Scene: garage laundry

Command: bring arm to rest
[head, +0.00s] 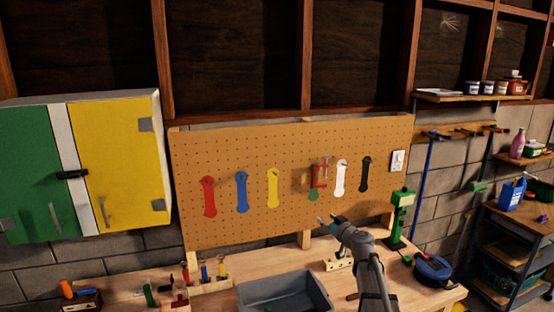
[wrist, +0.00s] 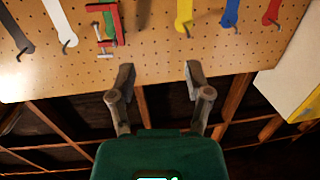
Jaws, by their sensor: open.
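My gripper (head: 327,221) is raised over the workbench, in front of the lower part of the pegboard (head: 225,150). In the wrist view my gripper (wrist: 159,72) is open, its two fingers well apart with nothing between them. That view shows the pegboard upside down.
The workbench (head: 220,300) holds a grey bin (head: 285,293), a green upright tool (head: 400,215) and a blue round tool (head: 433,269). A green-yellow cabinet (head: 115,165) juts out left.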

